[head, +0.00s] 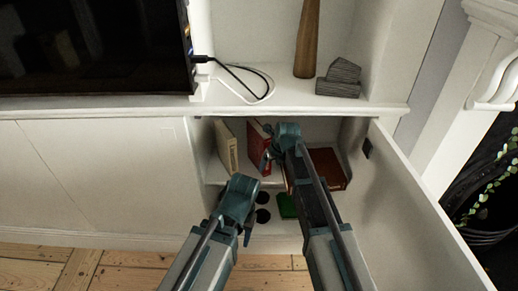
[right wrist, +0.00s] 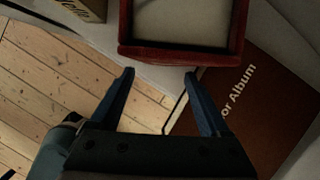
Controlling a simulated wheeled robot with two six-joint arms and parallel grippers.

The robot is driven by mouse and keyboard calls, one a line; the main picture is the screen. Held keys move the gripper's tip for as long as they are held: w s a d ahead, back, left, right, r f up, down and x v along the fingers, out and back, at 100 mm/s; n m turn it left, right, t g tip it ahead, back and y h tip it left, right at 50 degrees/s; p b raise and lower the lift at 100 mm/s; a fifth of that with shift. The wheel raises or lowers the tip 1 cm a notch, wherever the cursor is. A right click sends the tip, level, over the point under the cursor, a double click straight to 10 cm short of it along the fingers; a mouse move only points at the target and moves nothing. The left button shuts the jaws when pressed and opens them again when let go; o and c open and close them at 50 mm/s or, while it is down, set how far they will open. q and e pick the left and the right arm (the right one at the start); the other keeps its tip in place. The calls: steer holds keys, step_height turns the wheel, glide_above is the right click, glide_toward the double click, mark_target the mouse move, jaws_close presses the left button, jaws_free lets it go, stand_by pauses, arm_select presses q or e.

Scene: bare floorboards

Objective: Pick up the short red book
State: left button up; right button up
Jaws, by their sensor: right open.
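The red book (head: 258,143) stands upright on the cabinet shelf, tilted slightly. In the right wrist view the red book (right wrist: 184,48) shows its red cover edges and pale pages, just beyond my fingertips. My right gripper (head: 266,158) is beside the red book in the head view and partly covers its right side. In the right wrist view my right gripper (right wrist: 160,75) is open, with nothing between its fingers. My left gripper (head: 247,232) is lower, in front of the cabinet; its jaw opening cannot be made out.
A cream book (head: 227,146) stands left of the red book. A dark red album (head: 330,167) lies flat to the right, partly behind my right arm. The open cabinet door (head: 415,215) bounds the right side. A green item (head: 286,206) and dark round things (head: 263,207) are below.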

steer(key=w, duration=0.1)
steer(key=w+a, duration=0.1)
steer(key=w, duration=0.1)
steer(key=shift+a, duration=0.25)
steer(key=shift+f+b, duration=0.6)
steer(key=shift+b, duration=0.05)
steer(key=shift+s, duration=0.1)
steer(key=shift+r, duration=0.1)
jaws_close()
stand_by(0.4)
